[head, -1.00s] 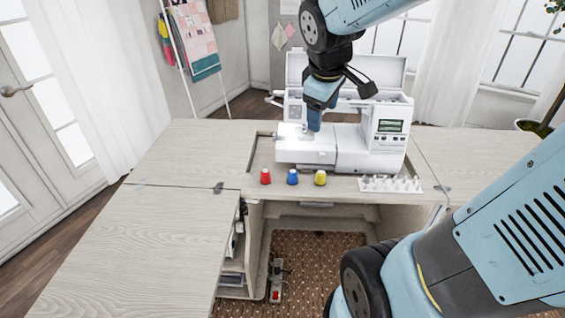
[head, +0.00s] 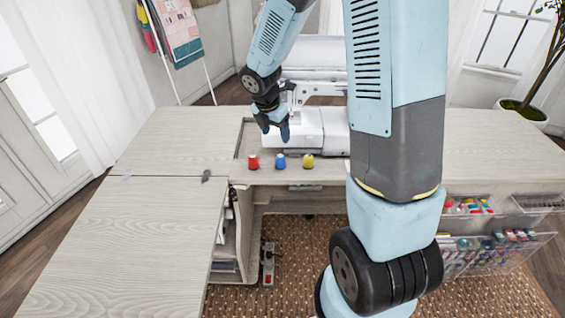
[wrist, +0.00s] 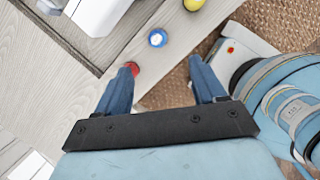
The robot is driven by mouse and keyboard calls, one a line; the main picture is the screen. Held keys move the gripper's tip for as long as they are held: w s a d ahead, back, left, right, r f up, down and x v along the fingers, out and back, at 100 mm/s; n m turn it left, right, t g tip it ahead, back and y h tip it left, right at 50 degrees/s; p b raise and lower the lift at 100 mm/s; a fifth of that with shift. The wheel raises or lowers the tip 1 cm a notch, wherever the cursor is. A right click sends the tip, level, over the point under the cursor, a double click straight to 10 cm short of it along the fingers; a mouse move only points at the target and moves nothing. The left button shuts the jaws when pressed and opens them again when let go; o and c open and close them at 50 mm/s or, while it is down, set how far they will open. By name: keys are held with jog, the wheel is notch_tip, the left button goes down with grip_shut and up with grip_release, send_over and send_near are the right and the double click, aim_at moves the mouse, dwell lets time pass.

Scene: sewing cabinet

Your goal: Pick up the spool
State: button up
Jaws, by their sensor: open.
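Three spools stand in a row along the front edge of the cabinet top: a red spool (head: 253,162), a blue spool (head: 280,161) and a yellow spool (head: 308,161). My gripper (head: 276,130) is above and just behind the row, near the red and blue spools, pointing down. In the wrist view my gripper (wrist: 162,82) is open and empty. The blue spool (wrist: 157,38) shows beyond the gap between the fingers. The red spool (wrist: 132,69) is partly hidden by the left finger, and the yellow spool (wrist: 194,4) is at the top edge.
The white sewing machine (head: 297,129) stands close behind the spools, partly hidden by my arm. The wooden cabinet top (head: 165,140) is clear on the left. Clear bins of coloured thread (head: 500,245) hang at the right. A foot pedal (head: 268,262) lies on the rug below.

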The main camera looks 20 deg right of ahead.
aim_at(280, 158)
jog(key=x, duration=0.9)
jog(key=shift+a, duration=0.15)
jog(key=shift+x, duration=2.65)
jog(key=shift+a, duration=0.1)
jog(key=c, duration=1.1)
jog(key=shift+w+r, duration=0.1)
